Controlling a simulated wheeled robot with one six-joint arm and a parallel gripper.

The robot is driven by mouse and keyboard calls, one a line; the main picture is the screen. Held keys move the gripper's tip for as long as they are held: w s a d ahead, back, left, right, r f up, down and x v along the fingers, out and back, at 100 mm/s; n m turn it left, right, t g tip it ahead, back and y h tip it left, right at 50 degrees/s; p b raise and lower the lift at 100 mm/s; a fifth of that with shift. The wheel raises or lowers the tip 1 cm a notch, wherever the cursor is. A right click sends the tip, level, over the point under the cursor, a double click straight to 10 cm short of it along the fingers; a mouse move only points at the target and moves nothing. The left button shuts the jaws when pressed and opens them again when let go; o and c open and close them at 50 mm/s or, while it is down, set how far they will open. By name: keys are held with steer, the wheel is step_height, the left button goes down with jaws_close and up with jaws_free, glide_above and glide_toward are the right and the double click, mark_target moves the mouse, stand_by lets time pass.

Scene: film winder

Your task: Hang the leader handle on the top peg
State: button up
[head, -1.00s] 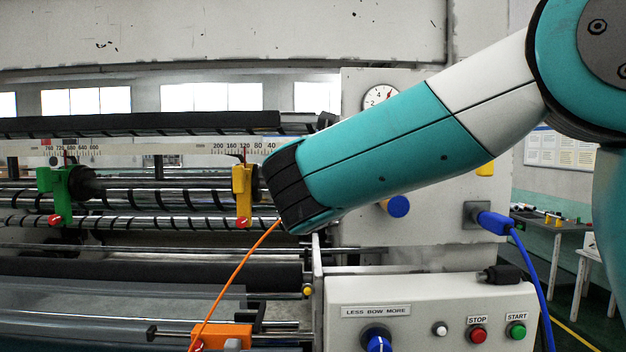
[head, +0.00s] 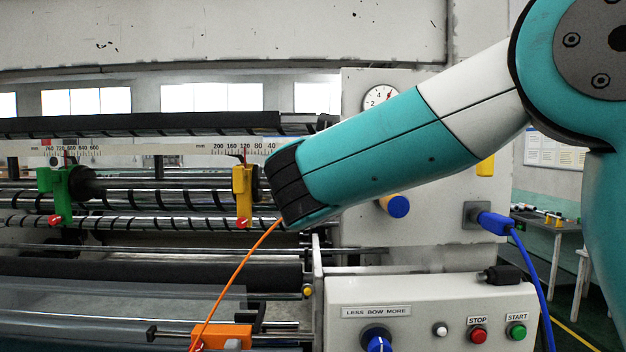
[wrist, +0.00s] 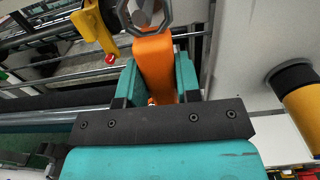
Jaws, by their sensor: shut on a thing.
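In the wrist view the orange leader handle (wrist: 154,62) stands between the teal fingers of my gripper (wrist: 155,80), which is shut on it. A grey angular ring (wrist: 165,17) shows at the handle's far end, with a rounded grey part inside it. I cannot tell whether the ring is around a peg. In the head view my wrist hides the fingers and handle. An orange cord (head: 237,275) runs from there down to an orange block (head: 222,335). I cannot identify the top peg with certainty.
A blue-ended peg (head: 398,206) sticks out of the pale machine panel (head: 430,235), right of my wrist. A yellow bracket (head: 242,195) and a green bracket (head: 62,195) sit on the rollers to the left. The button box (head: 430,310) is below. A yellow cylinder (wrist: 304,105) shows at right in the wrist view.

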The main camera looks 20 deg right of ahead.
steer(key=shift+w+d, duration=0.1)
steer(key=shift+w, duration=0.2)
steer(key=shift+f, duration=0.55)
steer(key=shift+s+f, duration=0.1)
steer(key=shift+f, duration=0.15)
stand_by(0.3)
steer(key=o, duration=1)
steer(key=shift+r, duration=0.1)
